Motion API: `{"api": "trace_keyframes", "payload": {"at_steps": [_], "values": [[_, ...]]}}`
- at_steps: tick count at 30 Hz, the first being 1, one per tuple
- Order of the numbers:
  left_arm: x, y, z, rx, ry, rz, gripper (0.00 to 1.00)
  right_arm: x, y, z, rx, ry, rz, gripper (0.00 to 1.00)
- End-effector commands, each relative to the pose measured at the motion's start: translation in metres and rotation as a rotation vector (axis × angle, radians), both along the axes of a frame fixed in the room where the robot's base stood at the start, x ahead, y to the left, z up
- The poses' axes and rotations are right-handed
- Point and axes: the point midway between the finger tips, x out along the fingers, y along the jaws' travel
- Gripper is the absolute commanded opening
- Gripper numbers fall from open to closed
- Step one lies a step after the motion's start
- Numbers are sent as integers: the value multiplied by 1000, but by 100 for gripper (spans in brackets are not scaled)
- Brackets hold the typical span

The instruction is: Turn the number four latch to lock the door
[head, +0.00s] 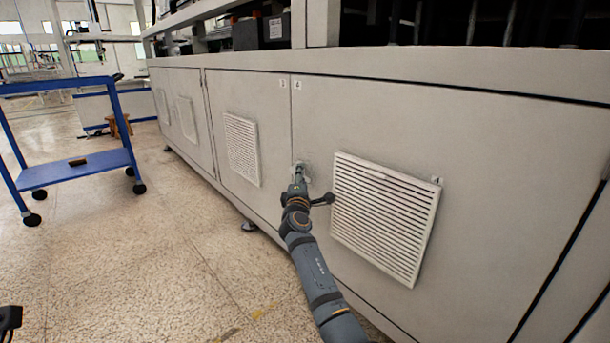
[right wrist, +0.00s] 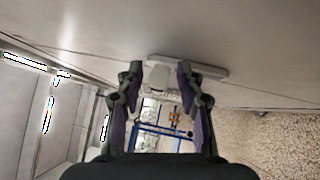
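The number four door (head: 480,140) is a flat grey cabinet panel, flush with its neighbour, with a small "4" label (head: 297,87) at its upper left. Its latch (head: 306,172) is at the door's left edge, mostly hidden behind my right gripper (head: 299,176). In the right wrist view, the pale latch (right wrist: 200,66) lies just ahead of my right gripper (right wrist: 160,78). The fingers are apart, one on each side of the latch handle; I cannot tell whether they touch it. A dark part at the lower left edge may be my left gripper (head: 9,318); its fingers are not clear.
A louvred vent (head: 385,215) protrudes from the door right of the latch. The number three door (head: 250,110) with its vent is to the left. A blue cart (head: 75,168) stands at far left. The speckled floor (head: 130,260) before the cabinet is clear.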

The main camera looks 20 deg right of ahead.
Motion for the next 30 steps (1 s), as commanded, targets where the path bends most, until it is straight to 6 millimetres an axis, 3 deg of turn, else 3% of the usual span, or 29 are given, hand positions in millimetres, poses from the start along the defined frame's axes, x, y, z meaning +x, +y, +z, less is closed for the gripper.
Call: {"api": "trace_keyframes", "payload": {"at_steps": [5, 13, 29, 30], "values": [[0, 0, 0, 0, 0, 0, 0, 0, 0, 0, 0, 0, 0, 37], [-1, 0, 0, 1, -3, -1, 0, 0, 0, 0, 1, 0, 0, 1], [1, 0, -2, 1, 2, -2, 0, 0, 0, -1, 2, -3, 0, 0], [0, 1, 4, -6, -19, -2, 0, 0, 0, -2, 2, -5, 0, 0]]}}
